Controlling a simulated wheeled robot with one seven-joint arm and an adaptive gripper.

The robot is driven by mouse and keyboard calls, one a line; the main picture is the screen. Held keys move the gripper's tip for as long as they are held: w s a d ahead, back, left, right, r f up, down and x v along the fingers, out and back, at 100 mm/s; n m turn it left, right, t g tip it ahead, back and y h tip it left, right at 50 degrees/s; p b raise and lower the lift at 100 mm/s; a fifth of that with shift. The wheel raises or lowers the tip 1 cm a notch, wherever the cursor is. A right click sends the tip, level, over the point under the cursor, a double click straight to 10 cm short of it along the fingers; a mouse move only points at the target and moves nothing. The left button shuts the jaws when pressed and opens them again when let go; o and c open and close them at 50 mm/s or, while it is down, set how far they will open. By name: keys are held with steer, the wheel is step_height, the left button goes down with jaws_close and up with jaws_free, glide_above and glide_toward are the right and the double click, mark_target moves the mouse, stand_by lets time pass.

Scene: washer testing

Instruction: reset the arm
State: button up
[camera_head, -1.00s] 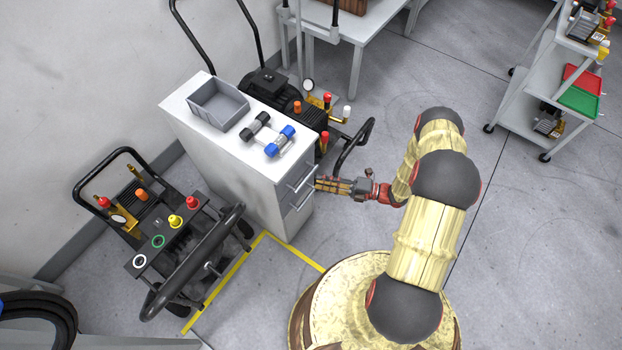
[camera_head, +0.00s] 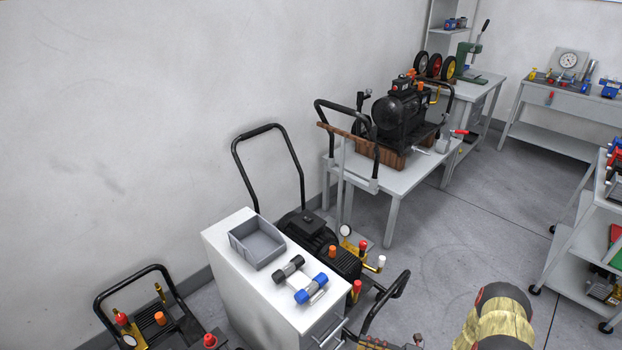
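My arm (camera_head: 495,318) shows only in part at the bottom right, as a cream link with dark joint covers.
A grey bin (camera_head: 258,243), a black-capped part (camera_head: 289,268) and a blue-capped part (camera_head: 311,289) lie on the cabinet top. Pressure washers stand on both sides. A table (camera_head: 400,185) holds another machine behind. A cart (camera_head: 575,262) stands right; floor between is clear.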

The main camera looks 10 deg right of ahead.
steer(key=s+a+f+n+g, duration=0.2)
steer(key=s+a+n+g, duration=0.25)
steer(key=s+n, duration=0.3)
steer(key=s+d+r+n+g+h, duration=0.2)
steer(key=s+r+n+g, duration=0.5)
steer(key=n, duration=0.5)
step_height(320, 180, up, 25)
steer(key=d+n+h, duration=0.2)
steer(key=n+h, duration=0.9)
steer(key=n, duration=0.6)
steer(key=s+a+r+n+t+h, duration=0.1)
steer(key=s+a+r+n+t, duration=0.1)
steer(key=r, duration=0.7)
steer(key=s+a+r+n+t+h, duration=0.1)
steer(key=a+r+n+t, duration=0.2)
steer(key=r, duration=0.7)
steer(key=a+t, duration=0.2)
steer(key=a, duration=0.1)
steer(key=shift+s+r+n, duration=0.15)
steer(key=shift+s+n, duration=0.2)
